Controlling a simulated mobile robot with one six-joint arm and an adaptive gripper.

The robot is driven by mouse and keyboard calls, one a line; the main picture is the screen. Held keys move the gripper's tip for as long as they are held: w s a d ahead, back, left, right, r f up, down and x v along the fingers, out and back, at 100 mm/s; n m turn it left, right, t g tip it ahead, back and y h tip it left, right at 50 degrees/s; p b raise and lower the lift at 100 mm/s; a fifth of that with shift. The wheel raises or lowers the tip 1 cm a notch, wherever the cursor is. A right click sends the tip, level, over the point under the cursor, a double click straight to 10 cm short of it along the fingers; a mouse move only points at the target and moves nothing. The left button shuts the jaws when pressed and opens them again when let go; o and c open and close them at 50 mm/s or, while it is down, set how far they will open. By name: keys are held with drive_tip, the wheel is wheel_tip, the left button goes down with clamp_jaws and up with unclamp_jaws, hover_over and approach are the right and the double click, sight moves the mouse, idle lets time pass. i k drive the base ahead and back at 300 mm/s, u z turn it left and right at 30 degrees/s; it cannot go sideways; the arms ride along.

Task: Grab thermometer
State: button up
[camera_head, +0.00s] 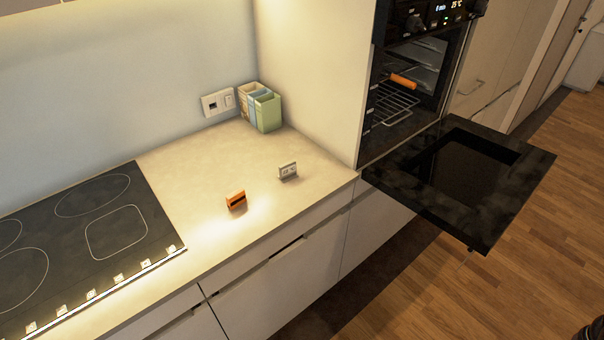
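Two small upright devices stand on the beige counter (200,170). One is an orange device (236,201) with a dark face, near the middle of the counter. The other is a pale grey device (288,171) with dark marks on its face, a little farther right and back. Either could be the thermometer; their faces are too small to read. They stand apart from each other, and nothing touches them. My gripper's fingers are not visible; only a dark rounded shape, which I cannot identify, shows at the bottom right corner.
The oven door (520,190) is folded down and juts out right of the counter. An orange object (403,81) sits by the oven rack (392,105). A black cooktop (90,235) lies at left. Boxes (267,112) stand by the back wall. Wooden floor at right is open.

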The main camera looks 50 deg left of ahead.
sight(288, 171)
drive_tip(key=z, duration=0.1)
drive_tip(key=k, duration=1.1)
drive_tip(key=u, duration=1)
drive_tip(key=i, duration=1)
drive_tip(key=z, duration=0.1)
